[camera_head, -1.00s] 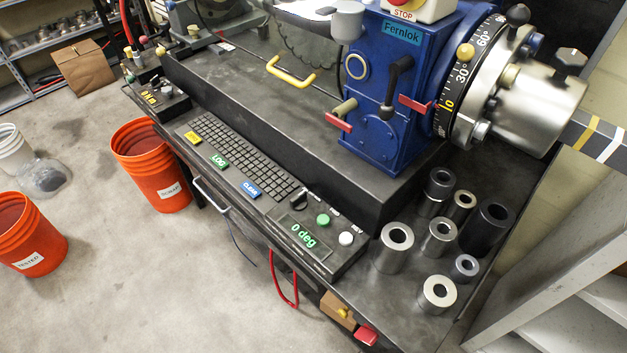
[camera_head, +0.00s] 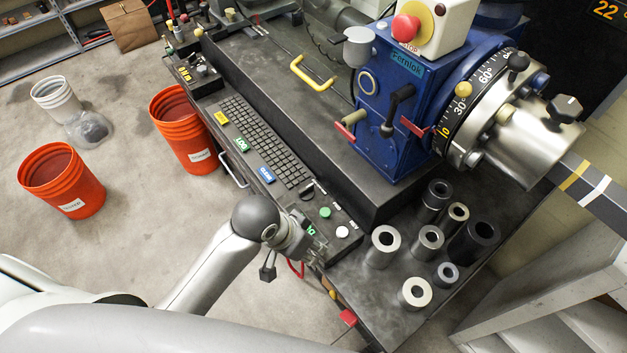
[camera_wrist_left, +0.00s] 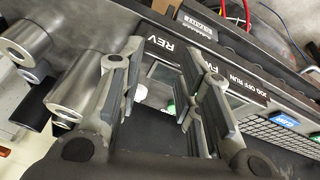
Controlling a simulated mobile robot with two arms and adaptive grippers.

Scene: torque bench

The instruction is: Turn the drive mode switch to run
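The drive mode switch (camera_head: 306,190) is a small black knob on the control panel, between the blue key and the green button (camera_head: 325,212). In the left wrist view a "JOG OFF RUN" label (camera_wrist_left: 273,88) shows at the right; I cannot make out the knob or its pointer there. My left gripper (camera_head: 317,252) is over the near end of the panel, apart from the switch, partly covering the degree display. In the left wrist view its fingers (camera_wrist_left: 172,75) are spread with nothing held, the REV label (camera_wrist_left: 165,48) beyond them. My right gripper is not in view.
The white button (camera_head: 342,231) is close to the left gripper. Several metal sockets (camera_head: 429,240) stand to its right. The keyboard (camera_head: 262,140) runs up-left from the switch. The blue Fernlok machine (camera_head: 385,150) and red stop button (camera_head: 405,28) are behind. Orange buckets (camera_head: 62,180) stand on the floor.

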